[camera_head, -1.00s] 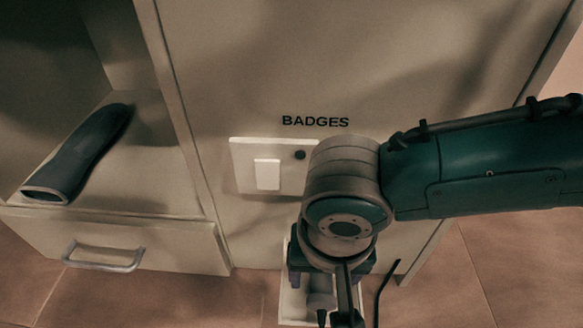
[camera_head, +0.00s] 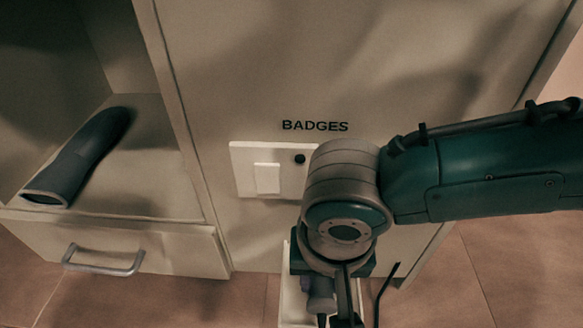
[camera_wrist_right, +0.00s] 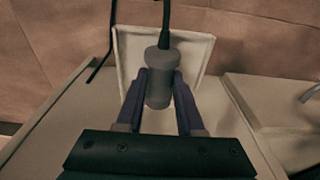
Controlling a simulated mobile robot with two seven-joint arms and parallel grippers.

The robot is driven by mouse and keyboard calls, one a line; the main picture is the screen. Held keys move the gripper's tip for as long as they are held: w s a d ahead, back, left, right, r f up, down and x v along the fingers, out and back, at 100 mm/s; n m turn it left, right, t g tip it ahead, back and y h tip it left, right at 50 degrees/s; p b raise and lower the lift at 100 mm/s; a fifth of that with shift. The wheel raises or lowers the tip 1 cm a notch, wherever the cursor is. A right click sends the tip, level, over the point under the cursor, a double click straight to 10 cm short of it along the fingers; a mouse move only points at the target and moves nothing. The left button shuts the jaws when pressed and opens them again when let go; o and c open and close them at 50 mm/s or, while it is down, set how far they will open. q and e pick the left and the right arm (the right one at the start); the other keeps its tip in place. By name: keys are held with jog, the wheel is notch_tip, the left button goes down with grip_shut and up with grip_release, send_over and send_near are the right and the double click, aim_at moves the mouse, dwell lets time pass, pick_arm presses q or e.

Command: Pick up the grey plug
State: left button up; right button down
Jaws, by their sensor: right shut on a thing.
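The grey plug (camera_wrist_right: 159,78) is a short cylinder with a dark cable running from its far end. In the right wrist view it sits between the two fingers of my right gripper (camera_wrist_right: 160,88), which is shut on it. In the head view the plug (camera_head: 320,297) shows partly below my right wrist, and my right gripper (camera_head: 322,285) is largely hidden by the wrist. The plug is over or in a pale open tray (camera_wrist_right: 128,45); I cannot tell whether it touches the tray. My left gripper is not in view.
A pale cabinet (camera_head: 400,60) marked BADGES carries a white wall plate (camera_head: 243,165) with a switch and a dark round hole. A black cable (camera_head: 383,290) hangs at right.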

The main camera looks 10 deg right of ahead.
jog(key=shift+r, duration=0.1)
notch_tip(320, 180, up, 19)
jog(key=p, duration=1.6)
jog(key=b, duration=0.5)
send_over(322, 282)
jog(key=s+d, duration=0.1)
jog(key=d, duration=0.2)
notch_tip(322, 282, down, 5)
jog(key=shift+w+d+b, duration=0.15)
jog(key=shift+w+b, duration=0.15)
jog(key=shift+w, duration=0.35)
jog(key=shift+p, duration=0.5)
jog(key=shift+p, duration=0.45)
